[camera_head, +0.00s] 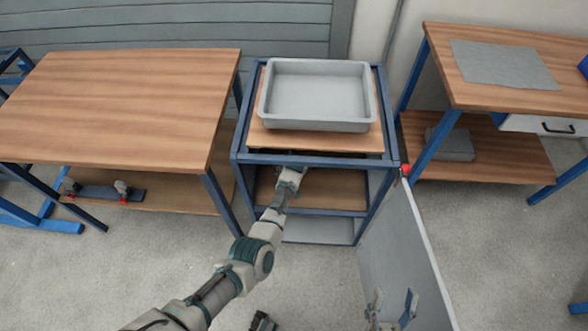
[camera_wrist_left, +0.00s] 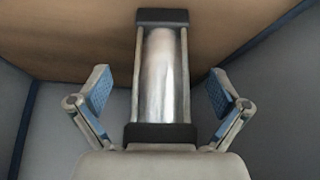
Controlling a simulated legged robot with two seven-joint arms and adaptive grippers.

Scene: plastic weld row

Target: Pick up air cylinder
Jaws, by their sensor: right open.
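The air cylinder (camera_wrist_left: 163,75), a shiny silver barrel with dark square end caps and thin side rods, shows in the left wrist view against a brown wooden surface. My left gripper (camera_wrist_left: 158,95) is open, one blue-padded finger on each side of the cylinder with gaps between. In the head view my left arm reaches from the lower left into the open front of the blue-framed cabinet (camera_head: 309,158); its fingers and the cylinder are hidden there. My right gripper (camera_head: 392,306) is open and empty at the bottom, in front of the cabinet door.
The grey door (camera_head: 402,245) stands open on the right. A grey tray (camera_head: 317,127) sits on the cabinet top. A wooden table (camera_head: 120,100) stands to the left, a workbench (camera_head: 505,95) to the right. Grey floor (camera_head: 490,260) is clear right of the door.

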